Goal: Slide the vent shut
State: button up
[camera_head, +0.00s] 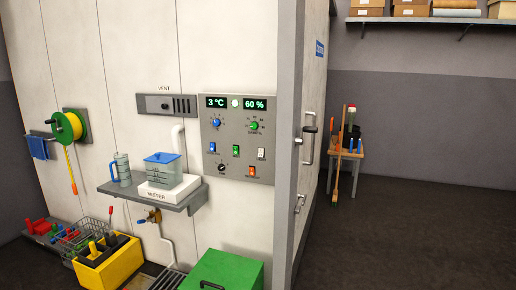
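The vent (168,106) is a grey rectangular plate on the pale wall panel, under a small VENT label. A small dark knob (165,106) sits left of its middle. Dark vertical slots show at its right end; the picture is too small to tell how far they are covered. My gripper is not in view.
A control panel (237,164) is right of the vent, and a white pipe (178,141) is just below. A grey shelf (150,198) holds a jug and the mister (163,186). A green box (222,270) and a yellow caddy (106,270) stand low in front.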

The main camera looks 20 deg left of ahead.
aim_at(154, 105)
jog(key=u, duration=2.2)
jog(key=i, duration=3.1)
jog(key=z, duration=0.1)
